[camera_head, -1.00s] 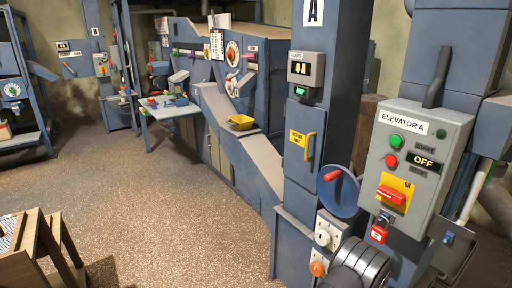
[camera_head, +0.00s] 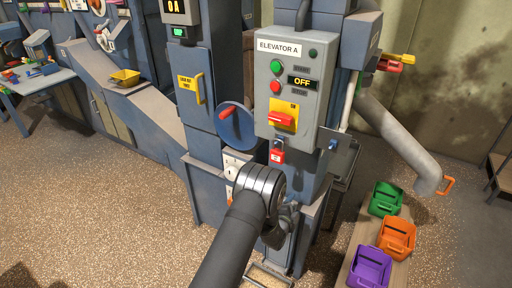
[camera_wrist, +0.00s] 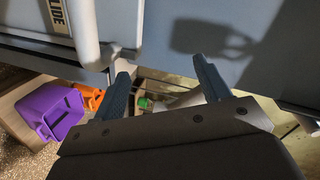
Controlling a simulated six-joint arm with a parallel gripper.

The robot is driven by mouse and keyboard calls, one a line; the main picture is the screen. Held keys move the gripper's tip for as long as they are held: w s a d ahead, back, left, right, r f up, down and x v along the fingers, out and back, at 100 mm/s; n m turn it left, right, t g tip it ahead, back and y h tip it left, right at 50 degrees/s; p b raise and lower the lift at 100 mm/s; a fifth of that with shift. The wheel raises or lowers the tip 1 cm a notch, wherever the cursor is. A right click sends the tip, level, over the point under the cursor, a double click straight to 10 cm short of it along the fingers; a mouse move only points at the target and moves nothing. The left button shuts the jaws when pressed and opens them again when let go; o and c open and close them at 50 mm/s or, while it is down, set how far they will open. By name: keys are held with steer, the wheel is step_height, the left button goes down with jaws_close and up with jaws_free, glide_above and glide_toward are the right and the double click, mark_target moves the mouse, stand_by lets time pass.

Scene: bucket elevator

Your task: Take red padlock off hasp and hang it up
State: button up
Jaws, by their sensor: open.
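The red padlock (camera_head: 277,156) hangs at the bottom of the grey ELEVATOR A control box (camera_head: 290,85), just below the red switch handle (camera_head: 281,119) on its yellow plate. The hasp itself is too small to make out. A bracket plate with a blue peg (camera_head: 334,144) sticks out to the right of the padlock. My gripper shows in the wrist view with its two fingers (camera_wrist: 166,85) apart and nothing between them. In the head view my arm reaches in from below, under the padlock, and hides most of the gripper. The padlock is not in the wrist view.
A blue handwheel (camera_head: 236,128) with a red knob stands left of the box. A grey chute pipe (camera_head: 405,145) slopes down at the right. Green, orange and purple bins (camera_head: 370,268) stand on a bench at lower right. Blue panels lie close ahead of my fingers.

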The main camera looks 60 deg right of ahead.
steer(key=w+a+r+n, duration=0.3)
steer(key=w+r, duration=0.1)
steer(key=r, duration=0.6)
steer(key=w+a+r+n, duration=0.2)
steer(key=w+r, duration=0.2)
steer(key=r, duration=0.7)
steer(key=n+y, duration=0.2)
steer(key=n, duration=0.6)
glide_toward(276, 157)
steer(key=shift+g, duration=0.4)
steer(key=x, duration=0.4)
steer(key=shift+w+d+f, duration=0.25)
steer(key=shift+d+f, duration=0.05)
steer(key=shift+f, duration=0.05)
steer(key=shift+x, duration=3.25)
steer(key=shift+r, duration=0.25)
steer(key=shift+c, duration=0.2)
steer(key=c, duration=1.1)
